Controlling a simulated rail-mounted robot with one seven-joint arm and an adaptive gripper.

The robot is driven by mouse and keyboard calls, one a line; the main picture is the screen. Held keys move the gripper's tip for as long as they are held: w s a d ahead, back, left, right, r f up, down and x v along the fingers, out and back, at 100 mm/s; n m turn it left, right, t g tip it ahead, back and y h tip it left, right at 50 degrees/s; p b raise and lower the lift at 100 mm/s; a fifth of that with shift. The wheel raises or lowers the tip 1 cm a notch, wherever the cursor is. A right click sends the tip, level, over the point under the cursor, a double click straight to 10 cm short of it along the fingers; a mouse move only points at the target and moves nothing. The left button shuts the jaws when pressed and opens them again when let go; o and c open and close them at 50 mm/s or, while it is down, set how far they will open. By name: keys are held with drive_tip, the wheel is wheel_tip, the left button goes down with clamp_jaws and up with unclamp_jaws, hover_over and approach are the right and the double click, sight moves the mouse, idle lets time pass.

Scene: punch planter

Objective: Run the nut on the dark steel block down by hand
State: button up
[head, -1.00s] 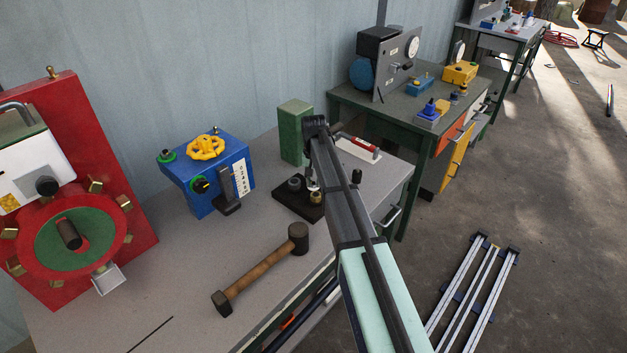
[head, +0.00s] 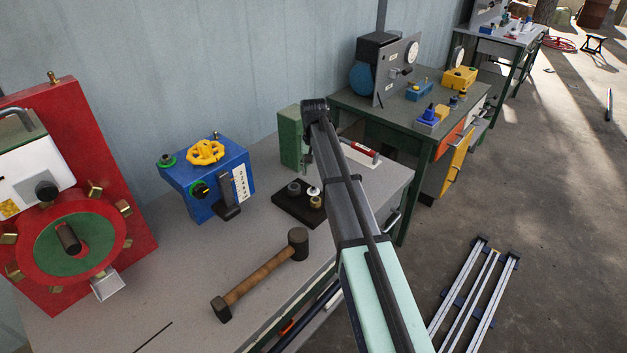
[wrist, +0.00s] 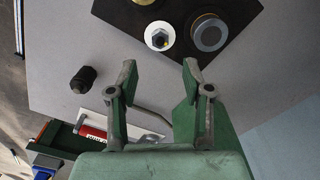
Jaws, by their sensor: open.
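The dark steel block (head: 290,207) lies flat on the bench in the head view, right of the blue box. It also shows at the top of the wrist view (wrist: 118,12). On it a grey hex nut (wrist: 159,39) with a yellow mark sits on a white round disc. A wide grey round fitting (wrist: 209,35) stands to its right, and a brass fitting (head: 316,202) also stands on the block. My gripper (wrist: 159,82) is open and empty, its fingertips short of the nut in the picture, with the nut in line with the gap.
A green block (head: 290,140) stands behind the dark block. A red-handled tool (head: 362,150) lies to the right on a white base. A blue box (head: 208,178) with a yellow handwheel and a mallet (head: 262,275) are on the left. The bench between them is clear.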

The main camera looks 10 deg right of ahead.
drive_tip(key=shift+r, duration=2.4)
drive_tip(key=shift+r, duration=0.15)
wheel_tip(320, 180, up, 12)
drive_tip(key=shift+f, duration=0.2)
